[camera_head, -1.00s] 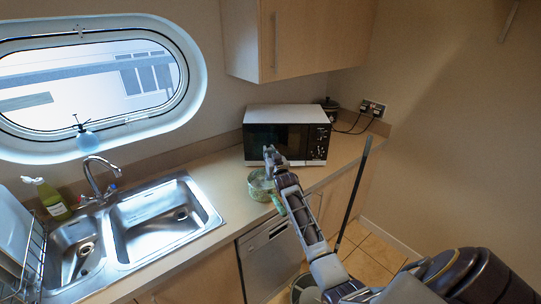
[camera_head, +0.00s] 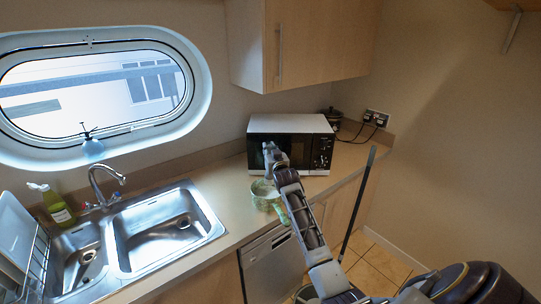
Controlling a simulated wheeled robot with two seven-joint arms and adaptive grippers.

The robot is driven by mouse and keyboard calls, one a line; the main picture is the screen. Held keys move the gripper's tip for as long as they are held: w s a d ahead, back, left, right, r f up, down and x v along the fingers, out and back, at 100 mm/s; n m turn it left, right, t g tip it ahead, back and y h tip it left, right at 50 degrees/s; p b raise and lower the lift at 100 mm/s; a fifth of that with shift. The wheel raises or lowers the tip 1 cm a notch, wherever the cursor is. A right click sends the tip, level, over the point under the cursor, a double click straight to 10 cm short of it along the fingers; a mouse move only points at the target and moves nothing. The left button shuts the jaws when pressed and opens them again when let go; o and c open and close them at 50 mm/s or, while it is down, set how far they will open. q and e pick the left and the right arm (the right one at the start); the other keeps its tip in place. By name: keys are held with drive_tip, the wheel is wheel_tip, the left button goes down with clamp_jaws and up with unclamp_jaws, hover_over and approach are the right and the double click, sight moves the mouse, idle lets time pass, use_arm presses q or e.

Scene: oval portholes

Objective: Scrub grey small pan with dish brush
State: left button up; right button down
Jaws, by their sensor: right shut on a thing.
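The small pan (camera_head: 258,189) stands on the counter in front of the microwave, and a green handle (camera_head: 281,214) points from it toward the counter's front edge. My right arm comes in from the lower right, with its end above the pan. My right gripper (camera_head: 268,174) is down at the pan, partly hidden by its own wrist. It is shut on what seems to be the dish brush, which is mostly hidden at the pan. I cannot tell whether the bristles touch the pan. My left gripper is not in view.
A white-and-black microwave (camera_head: 290,145) stands close behind the pan. A double steel sink (camera_head: 165,226) with a tap (camera_head: 98,180) lies to the left. A green soap bottle (camera_head: 58,207) stands by a dish rack (camera_head: 38,268). A dark pole (camera_head: 358,205) leans at the counter's right.

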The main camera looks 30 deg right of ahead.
drive_tip(key=shift+a+r, duration=0.3)
drive_tip(key=shift+r, duration=0.75)
drive_tip(key=shift+a+r, duration=0.25)
drive_tip(key=shift+r, duration=0.75)
wheel_tip(320, 180, up, 10)
idle(0.8)
idle(0.5)
